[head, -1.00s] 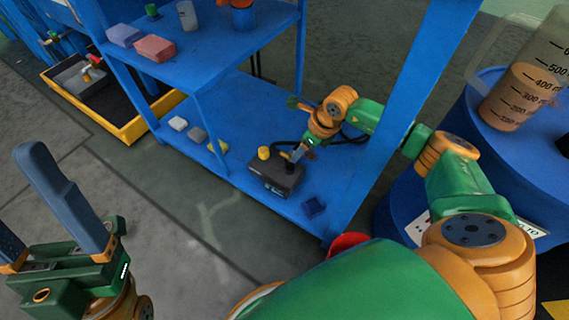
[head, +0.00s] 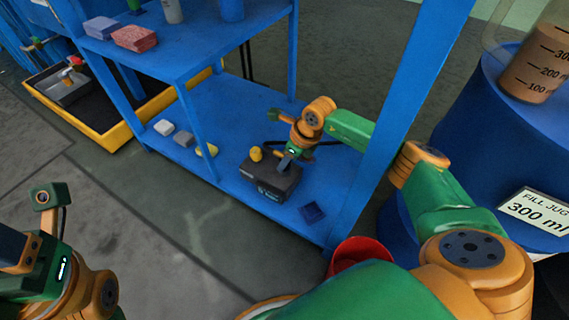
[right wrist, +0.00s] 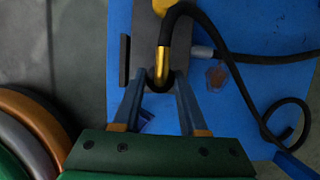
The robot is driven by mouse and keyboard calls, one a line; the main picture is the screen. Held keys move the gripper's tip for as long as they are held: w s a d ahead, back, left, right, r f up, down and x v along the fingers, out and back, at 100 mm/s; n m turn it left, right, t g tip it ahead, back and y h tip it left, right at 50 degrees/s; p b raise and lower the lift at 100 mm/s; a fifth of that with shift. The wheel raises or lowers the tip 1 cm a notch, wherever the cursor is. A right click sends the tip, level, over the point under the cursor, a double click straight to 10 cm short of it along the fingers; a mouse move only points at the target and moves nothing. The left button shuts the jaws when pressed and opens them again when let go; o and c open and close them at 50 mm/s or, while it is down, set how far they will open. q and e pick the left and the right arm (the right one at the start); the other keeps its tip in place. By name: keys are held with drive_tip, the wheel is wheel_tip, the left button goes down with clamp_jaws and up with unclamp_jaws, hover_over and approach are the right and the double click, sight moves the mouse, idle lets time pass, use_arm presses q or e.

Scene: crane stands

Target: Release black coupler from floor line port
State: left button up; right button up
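The dark box (head: 262,187) on the blue lower shelf has a yellow knob (head: 256,153) on top. My right gripper (head: 287,160) is down at the top of this box. In the right wrist view, the fingers of my right gripper (right wrist: 160,84) stand apart on both sides of a black part, probably the black coupler (right wrist: 158,86), below a brass fitting (right wrist: 163,58) and a black hose (right wrist: 212,32). I cannot tell whether the fingers press on it. My left gripper (head: 12,245) is at the left edge, cut off, its fingertips out of frame.
A blue shelf post (head: 400,110) stands beside my right arm. A small dark blue block (head: 312,212) lies in front of the box. A red bucket (head: 358,252) stands by the shelf corner. A blue drum (head: 470,140) with a jug (head: 540,70) is at right.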

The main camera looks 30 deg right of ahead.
clamp_jaws()
drive_tip(key=shift+r, duration=0.15)
drive_tip(key=shift+r+p, duration=2.4)
drive_tip(key=shift+p, duration=0.05)
